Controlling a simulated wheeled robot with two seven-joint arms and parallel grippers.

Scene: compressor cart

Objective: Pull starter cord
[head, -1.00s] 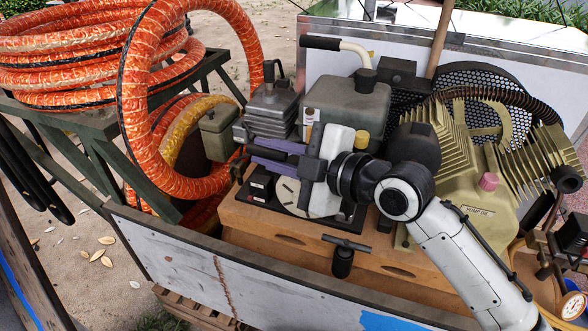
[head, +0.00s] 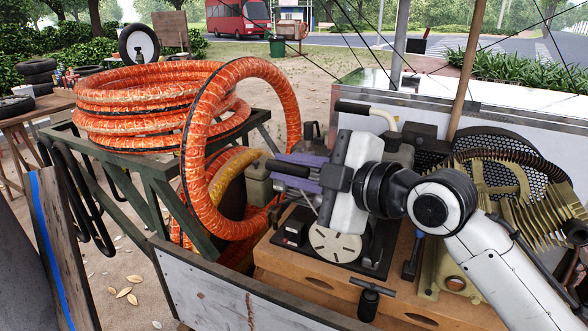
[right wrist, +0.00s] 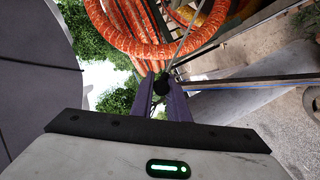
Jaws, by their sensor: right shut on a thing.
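My right gripper (head: 278,164) reaches in from the right in the head view, above the left part of the engine. Its purple fingers are shut on a small black starter handle (right wrist: 162,84), seen between the fingertips in the right wrist view. A thin cord (right wrist: 183,42) runs up from the handle in that view. The small engine (head: 399,152) is grey and partly hidden behind my wrist. A pale slotted disc (head: 335,244) shows on it below my gripper. My left gripper is not in view.
Coiled orange hose (head: 150,100) lies on a green metal rack (head: 150,178), with one loop (head: 196,165) hanging close left of my gripper. A yellow-green ribbed compressor (head: 505,190) stands at the right. A grey side panel (head: 230,297) edges the cart in front.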

